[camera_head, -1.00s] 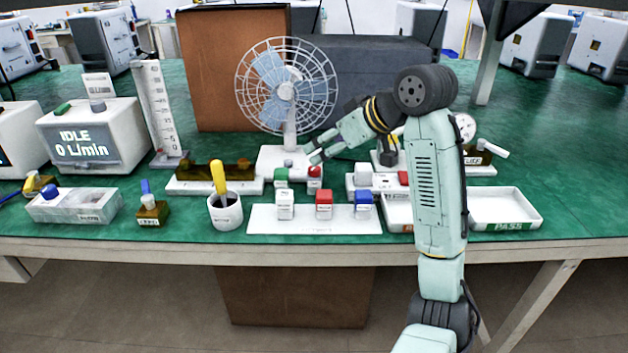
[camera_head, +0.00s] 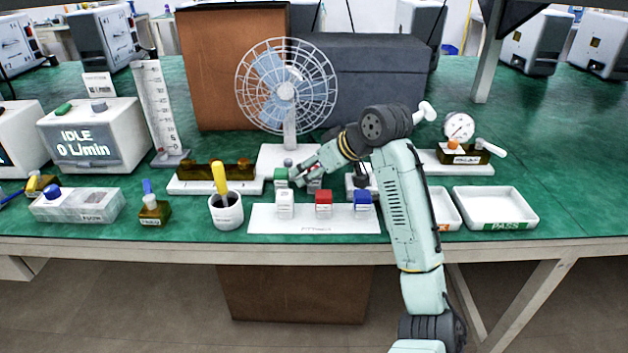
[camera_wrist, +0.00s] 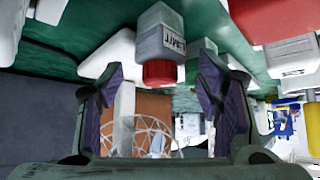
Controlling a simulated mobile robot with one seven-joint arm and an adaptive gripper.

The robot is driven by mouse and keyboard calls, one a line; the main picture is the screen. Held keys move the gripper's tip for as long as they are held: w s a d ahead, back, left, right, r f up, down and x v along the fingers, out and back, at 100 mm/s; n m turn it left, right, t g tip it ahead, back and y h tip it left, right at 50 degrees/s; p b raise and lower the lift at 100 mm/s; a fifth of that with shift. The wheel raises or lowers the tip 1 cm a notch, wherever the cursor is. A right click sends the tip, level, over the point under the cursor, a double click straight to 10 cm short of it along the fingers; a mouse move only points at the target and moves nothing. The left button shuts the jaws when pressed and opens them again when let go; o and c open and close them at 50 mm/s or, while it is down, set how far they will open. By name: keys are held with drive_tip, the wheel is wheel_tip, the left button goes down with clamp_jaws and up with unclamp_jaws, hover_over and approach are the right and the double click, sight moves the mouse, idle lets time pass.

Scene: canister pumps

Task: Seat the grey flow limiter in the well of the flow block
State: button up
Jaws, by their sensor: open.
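The grey flow limiter, a small grey block with a red cap and a label reading LIMIT, shows in the wrist view (camera_wrist: 172,36). My gripper (camera_wrist: 160,68) is open, with the red cap between and just beyond its fingertips; contact cannot be told. In the head view my gripper (camera_head: 298,178) reaches down-left over the limiter (camera_head: 314,187) and partly hides it, beside a green-capped block (camera_head: 281,176). Amber blocks stand on white bases at left (camera_head: 240,171) and at right beside a gauge (camera_head: 470,155). I cannot tell which is the flow block, and no well is clear.
A fan (camera_head: 286,90) stands behind. A cup with a yellow-handled tool (camera_head: 226,212) is at left. The PASS tray (camera_head: 496,222) is at right. Green bench top is clear at far right.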

drive_tip(key=shift+c, duration=0.3)
drive_tip(key=c, duration=1.3)
